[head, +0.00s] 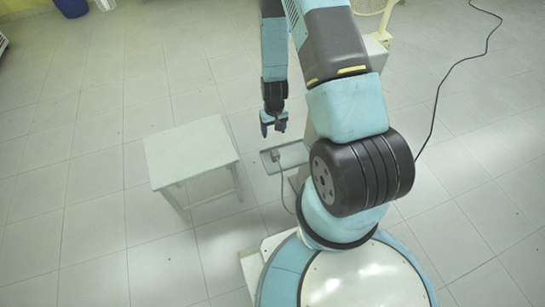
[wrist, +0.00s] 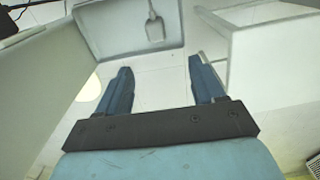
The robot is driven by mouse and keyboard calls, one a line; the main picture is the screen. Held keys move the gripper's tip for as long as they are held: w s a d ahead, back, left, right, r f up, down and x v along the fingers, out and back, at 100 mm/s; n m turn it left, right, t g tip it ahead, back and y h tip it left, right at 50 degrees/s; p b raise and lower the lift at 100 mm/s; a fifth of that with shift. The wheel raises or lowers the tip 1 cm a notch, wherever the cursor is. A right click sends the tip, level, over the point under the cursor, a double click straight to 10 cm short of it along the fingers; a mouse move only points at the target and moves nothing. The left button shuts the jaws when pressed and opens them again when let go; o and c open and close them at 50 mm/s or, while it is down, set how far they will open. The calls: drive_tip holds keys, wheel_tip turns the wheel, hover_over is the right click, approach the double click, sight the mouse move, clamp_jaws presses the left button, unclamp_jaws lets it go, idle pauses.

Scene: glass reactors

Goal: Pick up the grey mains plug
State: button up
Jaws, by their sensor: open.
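The grey mains plug (head: 276,156) lies near the left end of a small grey shelf or tray (head: 293,154), with its cord running down toward my base. In the wrist view the plug (wrist: 154,29) is at the top centre on the tray (wrist: 108,30), with its cord leading up out of the picture. My gripper (head: 274,127) hangs above and just behind the tray in the head view. In the wrist view my gripper (wrist: 160,66) has its two blue fingers apart with nothing between them. The plug is beyond the fingertips and not touched.
A pale low table (head: 190,150) stands left of the tray. A dark cable (head: 438,95) runs over the floor at the right. A blue bin (head: 71,7) stands far back left. The tiled floor at left is clear.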

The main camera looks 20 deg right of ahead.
sight(275, 152)
drive_tip(key=f, duration=0.7)
drive_tip(key=s+f, duration=0.1)
drive_tip(key=f, duration=0.2)
drive_tip(key=shift+f, duration=0.15)
drive_tip(key=shift+w+d+f, duration=0.15)
drive_tip(key=shift+f, duration=1.25)
drive_tip(key=shift+w+d+f, duration=0.1)
drive_tip(key=shift+d+f, duration=0.05)
drive_tip(key=shift+f, duration=1.2)
drive_tip(key=c, duration=1.2)
